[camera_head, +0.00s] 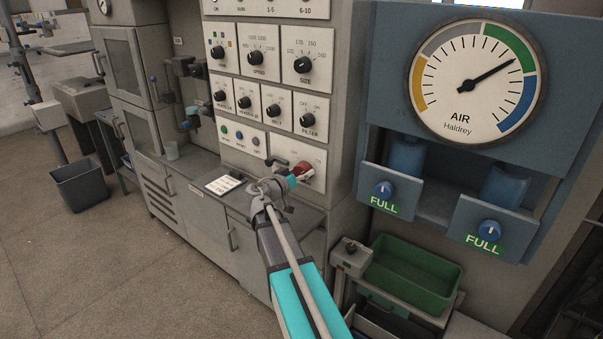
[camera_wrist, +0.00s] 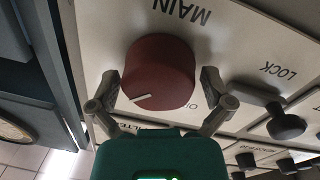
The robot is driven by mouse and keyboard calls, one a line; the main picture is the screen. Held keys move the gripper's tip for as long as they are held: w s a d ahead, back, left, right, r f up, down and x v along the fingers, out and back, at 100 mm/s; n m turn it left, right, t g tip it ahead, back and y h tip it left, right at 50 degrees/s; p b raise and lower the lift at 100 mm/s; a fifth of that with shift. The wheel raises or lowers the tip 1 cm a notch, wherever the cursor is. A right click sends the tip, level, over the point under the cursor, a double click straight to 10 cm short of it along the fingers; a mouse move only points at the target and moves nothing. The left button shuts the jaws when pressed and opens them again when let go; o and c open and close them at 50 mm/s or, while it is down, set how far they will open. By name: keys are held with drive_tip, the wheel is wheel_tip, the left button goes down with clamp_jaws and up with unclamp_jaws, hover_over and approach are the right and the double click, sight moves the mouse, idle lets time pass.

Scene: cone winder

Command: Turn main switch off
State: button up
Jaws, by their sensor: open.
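The main switch (camera_wrist: 162,72) is a round red knob on a pale panel plate lettered MAIN, which appears upside down in the wrist view. A white mark on the knob points to the lower left of that view, and part of an ON or OFF label shows beside the knob. My gripper (camera_wrist: 160,88) is open, with one finger on each side of the knob; I cannot tell whether they touch it. In the head view the red switch (camera_head: 305,170) shows at the panel's lower right, partly behind my gripper (camera_head: 298,176).
A dark lock handle (camera_wrist: 284,122) sticks out beside the switch, near my right finger in the wrist view. Rows of black knobs (camera_head: 256,58) fill the panel above. A paper card (camera_head: 223,185) lies on the counter below. An air gauge (camera_head: 474,82) and green bin (camera_head: 410,275) are to the right.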

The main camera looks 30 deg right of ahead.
drive_tip(key=c, duration=0.9)
drive_tip(key=shift+n, duration=0.3)
drive_tip(key=n, duration=0.4)
drive_tip(key=shift+b, duration=0.3)
drive_tip(key=n, duration=0.4)
drive_tip(key=shift+f+n, duration=0.1)
drive_tip(key=shift+n, duration=0.3)
drive_tip(key=n+t, duration=0.1)
drive_tip(key=n, duration=0.3)
drive_tip(key=shift+n+b, duration=0.4)
drive_tip(key=shift+n, duration=2.4)
